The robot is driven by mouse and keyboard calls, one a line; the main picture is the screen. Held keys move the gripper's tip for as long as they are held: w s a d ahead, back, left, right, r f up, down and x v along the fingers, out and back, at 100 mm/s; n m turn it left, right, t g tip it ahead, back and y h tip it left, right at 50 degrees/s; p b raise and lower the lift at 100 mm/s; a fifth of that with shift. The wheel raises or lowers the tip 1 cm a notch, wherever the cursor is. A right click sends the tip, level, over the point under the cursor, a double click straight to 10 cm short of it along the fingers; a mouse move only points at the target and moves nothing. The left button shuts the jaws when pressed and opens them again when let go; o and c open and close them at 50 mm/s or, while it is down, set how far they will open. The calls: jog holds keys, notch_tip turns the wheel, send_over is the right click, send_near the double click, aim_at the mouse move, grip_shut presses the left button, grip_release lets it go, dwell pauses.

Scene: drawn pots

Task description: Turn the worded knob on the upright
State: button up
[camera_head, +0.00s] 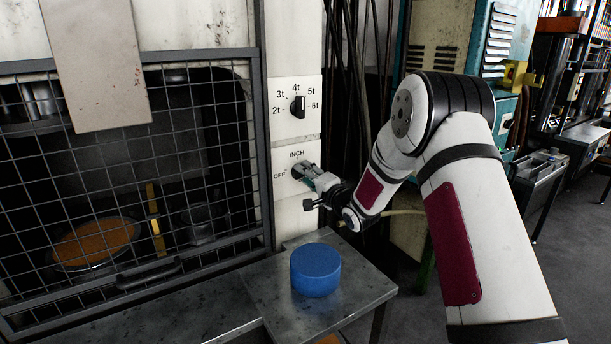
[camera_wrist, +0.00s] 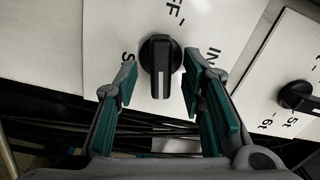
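The worded knob (camera_wrist: 161,62) is black with a white line. It sits on a white plate in the wrist view, with partly hidden lettering around it: "FF" above, "IN" to the right, "S" to the left. Its bar stands nearly upright there, with the white line at the lower end. My gripper (camera_wrist: 160,74) is open, with one green-padded finger on each side of the knob and gaps visible.
A second knob with numbers (camera_head: 298,107) is above on the same upright. A mesh guard (camera_head: 130,180) is to the left. A blue round block (camera_head: 316,270) stands on the metal table (camera_head: 262,290) below my gripper. Dark bars or cables run behind.

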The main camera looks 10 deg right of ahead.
jog(key=shift+w+a, duration=0.15)
jog(key=shift+w, duration=0.3)
grip_shut()
